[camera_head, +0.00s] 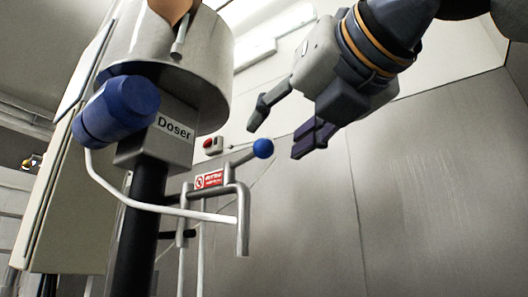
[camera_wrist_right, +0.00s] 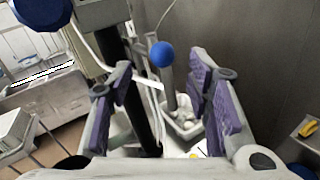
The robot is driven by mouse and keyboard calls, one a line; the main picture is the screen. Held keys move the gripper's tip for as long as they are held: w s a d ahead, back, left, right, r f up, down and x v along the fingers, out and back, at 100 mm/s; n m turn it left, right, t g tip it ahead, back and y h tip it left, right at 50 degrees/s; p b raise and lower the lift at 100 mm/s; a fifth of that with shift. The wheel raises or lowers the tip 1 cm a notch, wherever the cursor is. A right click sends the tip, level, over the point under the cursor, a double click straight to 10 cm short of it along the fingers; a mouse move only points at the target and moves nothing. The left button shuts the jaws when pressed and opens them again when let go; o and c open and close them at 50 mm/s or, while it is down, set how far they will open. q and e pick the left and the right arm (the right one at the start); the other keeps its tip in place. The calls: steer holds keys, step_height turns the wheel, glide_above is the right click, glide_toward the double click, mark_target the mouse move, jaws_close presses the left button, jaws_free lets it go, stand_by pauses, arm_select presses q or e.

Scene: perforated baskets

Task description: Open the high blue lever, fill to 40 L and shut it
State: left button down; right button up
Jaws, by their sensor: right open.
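The lever's blue ball knob (camera_head: 263,148) sits at the end of a short grey rod, right of the red-and-white sign (camera_head: 209,180). It also shows in the right wrist view as a blue ball (camera_wrist_right: 162,54) between and beyond the fingers. My right gripper (camera_head: 281,133) is open and empty, with its fingertips close to the knob. The box labelled "Doser" (camera_head: 172,135) carries a blue cylinder (camera_head: 117,110) on a black post. No litre reading is legible. My left gripper is not in view.
A grey pipe frame (camera_head: 243,215) and a thin white hose (camera_head: 150,206) run below the knob. A large pale vessel (camera_head: 190,55) hangs above the Doser box. A small red button box (camera_head: 212,145) is on the wall behind. The right side shows plain wall panels.

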mark_target(268, 144)
steer(key=x, duration=0.6)
steer(key=shift+w, duration=0.45)
jaws_close()
